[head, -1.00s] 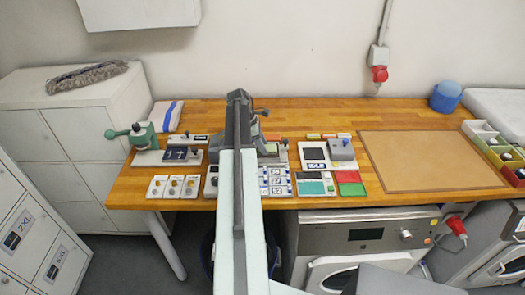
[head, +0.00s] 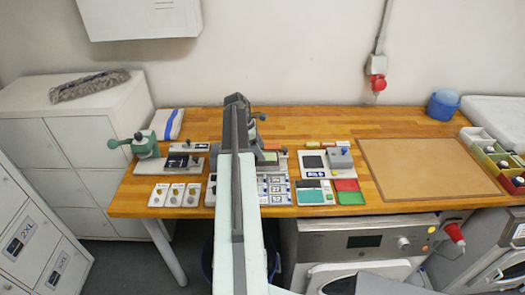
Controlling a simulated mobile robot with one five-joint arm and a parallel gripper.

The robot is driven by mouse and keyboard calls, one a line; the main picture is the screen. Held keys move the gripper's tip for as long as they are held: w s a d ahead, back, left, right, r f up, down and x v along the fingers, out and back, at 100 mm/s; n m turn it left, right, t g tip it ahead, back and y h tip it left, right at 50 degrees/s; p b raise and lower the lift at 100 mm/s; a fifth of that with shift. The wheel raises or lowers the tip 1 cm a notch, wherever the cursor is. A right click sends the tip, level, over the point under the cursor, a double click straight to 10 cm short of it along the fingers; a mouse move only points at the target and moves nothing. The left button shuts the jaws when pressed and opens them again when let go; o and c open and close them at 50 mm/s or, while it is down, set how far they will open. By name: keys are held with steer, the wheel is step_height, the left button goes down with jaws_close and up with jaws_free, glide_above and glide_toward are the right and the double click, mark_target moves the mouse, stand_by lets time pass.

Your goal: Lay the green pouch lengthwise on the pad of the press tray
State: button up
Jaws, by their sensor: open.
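My arm (head: 239,180) reaches straight up the picture over the bench, and its far end (head: 236,101) is dark. My gripper is not visible; it is hidden behind my own arm. A grey station with a white label (head: 314,162) carries a dark square pad and a small grey block (head: 340,158). Left of my arm, another low tray (head: 184,162) has a dark top beside a green clamp (head: 145,145). I cannot tell which is the press tray.
A red tray (head: 346,185) and a green tray (head: 351,198) lie near the bench's front edge. A large tan mat (head: 425,168) is empty. Several bins (head: 495,155) stand at the right. A grey device (head: 270,145) is partly hidden by my arm. The back of the bench (head: 320,118) is largely clear.

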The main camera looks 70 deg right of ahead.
steer(key=p+v, duration=0.7)
steer(key=v, duration=0.2)
steer(key=shift+r, duration=0.2)
